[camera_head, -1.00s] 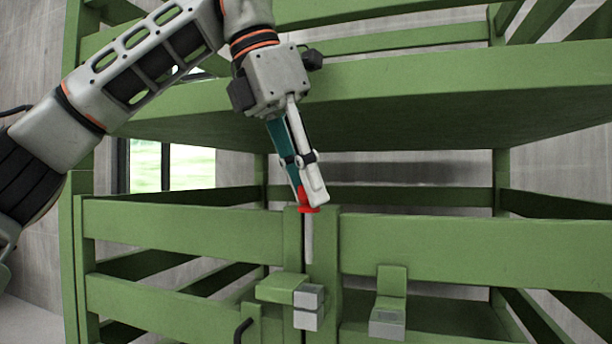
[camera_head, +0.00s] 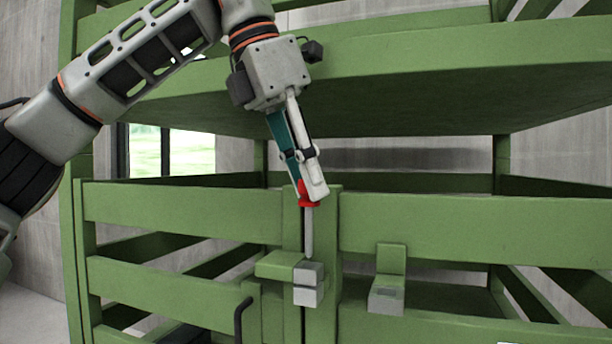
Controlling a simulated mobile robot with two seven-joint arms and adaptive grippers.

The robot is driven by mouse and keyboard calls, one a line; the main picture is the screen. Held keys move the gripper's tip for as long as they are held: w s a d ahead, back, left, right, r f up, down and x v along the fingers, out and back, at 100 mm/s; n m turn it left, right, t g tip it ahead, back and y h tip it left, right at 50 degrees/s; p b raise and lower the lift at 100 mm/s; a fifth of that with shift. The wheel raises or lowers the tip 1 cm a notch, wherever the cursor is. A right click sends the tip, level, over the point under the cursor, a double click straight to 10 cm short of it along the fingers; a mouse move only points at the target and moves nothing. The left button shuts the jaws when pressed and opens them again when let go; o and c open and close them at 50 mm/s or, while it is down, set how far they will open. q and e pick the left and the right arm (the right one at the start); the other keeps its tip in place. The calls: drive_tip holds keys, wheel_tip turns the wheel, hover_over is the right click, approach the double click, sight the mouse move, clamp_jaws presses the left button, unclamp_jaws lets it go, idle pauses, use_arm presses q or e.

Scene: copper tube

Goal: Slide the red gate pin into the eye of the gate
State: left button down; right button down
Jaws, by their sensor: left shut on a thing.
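My left gripper (camera_head: 309,193) is shut on the head of the red gate pin (camera_head: 309,203). The pin's grey shaft points down from the red collar, close to vertical. Its lower tip is at the top of the grey eye block (camera_head: 308,284) on the gate (camera_head: 200,203). I cannot tell whether the tip touches the block, is in its hole, or is in front of or behind it. The pin's upper end is hidden by the fingers. My right gripper is not in view.
A green bracket with a grey block (camera_head: 388,295) is on the rail to the right. A dark bent handle (camera_head: 240,318) is at the lower left of the eye. A wide green shelf (camera_head: 430,110) spans above the gate, behind my gripper.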

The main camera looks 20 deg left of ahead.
sight(306, 252)
use_arm(q)
drive_tip(key=shift+p, duration=0.9)
idle(1.0)
drive_tip(key=shift+p, duration=0.3)
drive_tip(key=shift+f+b, duration=2.35)
drive_tip(key=shift+f, duration=1.7)
drive_tip(key=c, duration=1.8)
unclamp_jaws()
drive_tip(key=shift+o, duration=0.2)
drive_tip(key=shift+r, duration=0.1)
drive_tip(key=v, duration=1.1)
drive_tip(key=shift+r, duration=0.4)
